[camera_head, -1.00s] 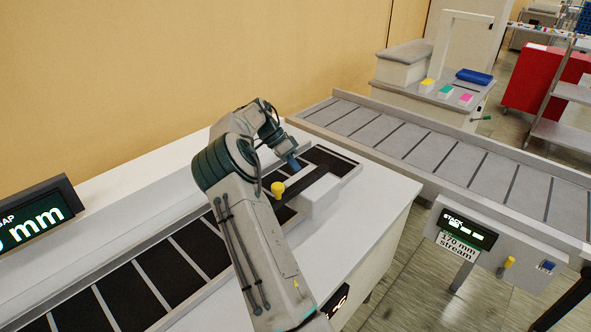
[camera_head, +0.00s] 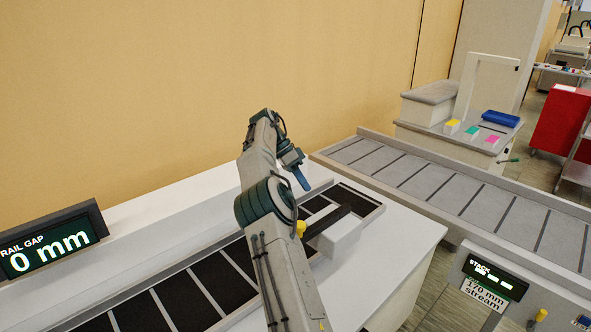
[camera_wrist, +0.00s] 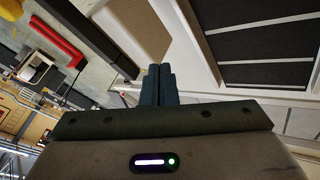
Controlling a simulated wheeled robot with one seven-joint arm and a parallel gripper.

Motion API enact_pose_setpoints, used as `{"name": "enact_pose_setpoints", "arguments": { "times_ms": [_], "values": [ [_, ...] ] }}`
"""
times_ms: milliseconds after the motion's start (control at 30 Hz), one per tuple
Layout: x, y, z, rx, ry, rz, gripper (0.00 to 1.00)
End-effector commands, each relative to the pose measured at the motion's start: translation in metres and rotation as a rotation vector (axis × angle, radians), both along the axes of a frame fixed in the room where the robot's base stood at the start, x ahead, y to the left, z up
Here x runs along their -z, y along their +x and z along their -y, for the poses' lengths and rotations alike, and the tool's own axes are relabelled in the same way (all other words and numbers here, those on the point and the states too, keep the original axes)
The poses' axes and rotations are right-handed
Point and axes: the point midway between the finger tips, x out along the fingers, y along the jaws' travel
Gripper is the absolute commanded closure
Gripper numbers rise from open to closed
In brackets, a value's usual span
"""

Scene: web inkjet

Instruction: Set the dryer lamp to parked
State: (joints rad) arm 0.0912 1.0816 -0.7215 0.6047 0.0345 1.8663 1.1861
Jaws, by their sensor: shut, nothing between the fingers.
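No part in view can be told for certain as the dryer lamp. My gripper (camera_head: 305,187) is shut and empty in the head view, pointing down above the far side of the dark slatted bed. In the wrist view the closed fingers (camera_wrist: 160,68) show side by side, with nothing between them. My arm partly hides the knob and the bed. The gripper is apart from the knob.
A display (camera_head: 52,246) at left reads "RAIL GAP 0 mm". A grey conveyor (camera_head: 420,180) runs along the right, with a stacker panel (camera_head: 493,278) labelled "170 mm stream". A tan wall (camera_head: 150,100) stands behind the bed. The white tabletop (camera_head: 395,262) right of the block is clear.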

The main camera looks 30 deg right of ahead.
Motion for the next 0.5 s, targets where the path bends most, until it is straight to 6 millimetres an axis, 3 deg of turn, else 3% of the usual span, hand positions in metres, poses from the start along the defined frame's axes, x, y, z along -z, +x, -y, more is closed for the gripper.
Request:
{"name": "enact_pose_setpoints", "arguments": {
  "times_ms": [200, 500],
  "values": [
    [-0.022, 0.011, -0.007, -0.002, -0.001, 0.002, 1.00],
    [-0.034, 0.021, -0.014, -0.002, 0.000, 0.001, 1.00]
  ]
}}
